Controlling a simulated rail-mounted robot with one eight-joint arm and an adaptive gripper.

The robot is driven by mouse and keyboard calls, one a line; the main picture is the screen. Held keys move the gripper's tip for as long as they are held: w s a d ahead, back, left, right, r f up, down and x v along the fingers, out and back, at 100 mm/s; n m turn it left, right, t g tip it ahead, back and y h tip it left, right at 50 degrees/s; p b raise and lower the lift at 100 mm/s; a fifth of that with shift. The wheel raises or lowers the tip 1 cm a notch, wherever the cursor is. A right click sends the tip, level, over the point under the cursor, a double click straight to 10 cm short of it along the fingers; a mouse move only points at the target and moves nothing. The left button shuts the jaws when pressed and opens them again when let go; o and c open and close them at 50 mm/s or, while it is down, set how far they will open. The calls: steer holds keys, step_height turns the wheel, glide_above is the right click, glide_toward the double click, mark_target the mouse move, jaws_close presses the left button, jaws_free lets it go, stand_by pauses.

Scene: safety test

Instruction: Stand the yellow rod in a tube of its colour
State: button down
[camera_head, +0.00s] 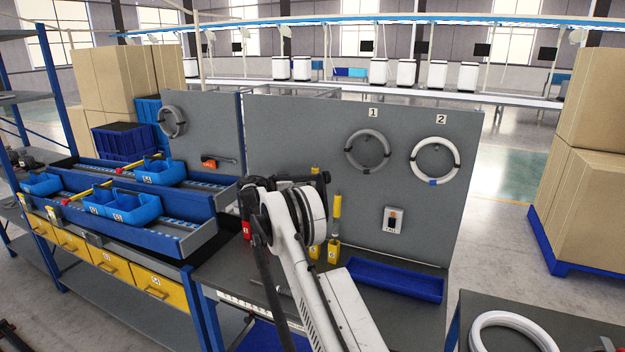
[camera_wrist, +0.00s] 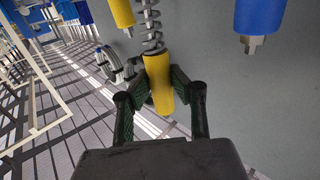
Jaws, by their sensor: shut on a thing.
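In the wrist view, my gripper (camera_wrist: 160,82) is shut on the yellow rod (camera_wrist: 158,92), with one dark finger on each side. A grey metal coil (camera_wrist: 152,28) lines up with the rod's far end. In the head view a yellow rod (camera_head: 337,206) shows upright beside my white arm. A yellow tube (camera_head: 334,251) stands on the bench below it, with another yellow tube (camera_head: 315,252) just left. I cannot tell whether the rod touches a tube. My arm hides most of my gripper in the head view.
A red tube (camera_head: 246,230) stands left of my arm. A blue tray (camera_head: 395,279) lies on the bench to the right. The grey upright panel (camera_head: 300,135) close behind carries hanging rings. A blue part (camera_wrist: 260,15) shows at the wrist view's top right.

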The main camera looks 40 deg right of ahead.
steer(key=shift+f+b, duration=3.6)
steer(key=shift+f, duration=0.95)
steer(key=c, duration=1.5)
jaws_free()
steer(key=v, duration=1.2)
steer(key=shift+r+p, duration=0.5)
steer(key=shift+r, duration=2.95)
